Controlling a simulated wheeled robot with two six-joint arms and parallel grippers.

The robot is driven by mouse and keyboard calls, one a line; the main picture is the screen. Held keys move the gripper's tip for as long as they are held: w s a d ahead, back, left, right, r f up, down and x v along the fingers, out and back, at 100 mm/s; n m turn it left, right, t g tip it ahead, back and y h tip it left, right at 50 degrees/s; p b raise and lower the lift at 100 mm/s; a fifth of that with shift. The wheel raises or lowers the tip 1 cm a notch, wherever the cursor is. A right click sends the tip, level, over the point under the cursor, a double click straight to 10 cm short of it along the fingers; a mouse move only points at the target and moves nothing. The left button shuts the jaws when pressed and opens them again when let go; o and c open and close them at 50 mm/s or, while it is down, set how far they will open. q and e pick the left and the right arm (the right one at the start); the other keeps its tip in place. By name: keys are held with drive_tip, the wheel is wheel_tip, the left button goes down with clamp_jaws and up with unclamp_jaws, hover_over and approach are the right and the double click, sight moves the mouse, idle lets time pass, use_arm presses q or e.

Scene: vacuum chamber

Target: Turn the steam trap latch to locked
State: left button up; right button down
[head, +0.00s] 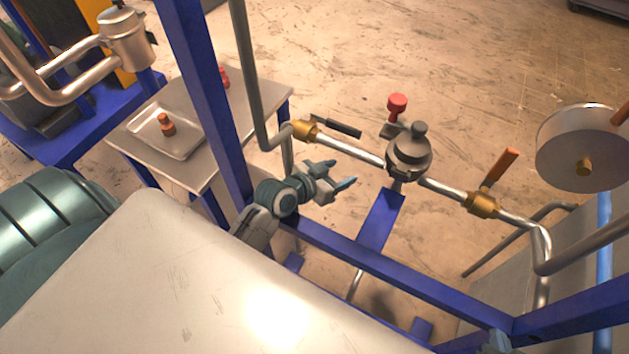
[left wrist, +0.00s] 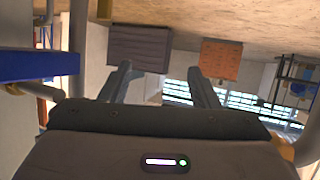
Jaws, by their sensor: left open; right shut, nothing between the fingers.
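The steam trap seems to be the dark round-bodied fitting (head: 408,158) in the pipe run, in the head view. A red knob (head: 397,104) stands on a small dark arm on its far side, and this looks like the latch. My left gripper (head: 342,174) is open and empty, left of the trap and apart from it. In the left wrist view its two fingers (left wrist: 160,72) are spread. A dark block (left wrist: 140,48) and an orange block (left wrist: 220,58) show beyond them; I cannot tell which parts these are. My right gripper (head: 497,342) barely shows at the bottom edge, shut.
Brass valves flank the trap, one with a black handle (head: 337,127), one with an orange handle (head: 500,167). A blue frame beam (head: 420,293) runs in front. A side table (head: 255,95) with a tray (head: 190,146) is at left, a round drum (head: 580,145) at right.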

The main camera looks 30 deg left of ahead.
use_arm(q)
drive_tip(key=s+a+f+g+y, duration=0.1)
drive_tip(key=s+f, duration=0.1)
drive_tip(key=f, duration=0.6)
drive_tip(key=s+a+f+n+g+y, duration=0.1)
drive_tip(key=s+a+f+g, duration=0.1)
drive_tip(key=f, duration=0.7)
drive_tip(key=shift+s+b, duration=0.4)
drive_tip(key=shift+s, duration=0.4)
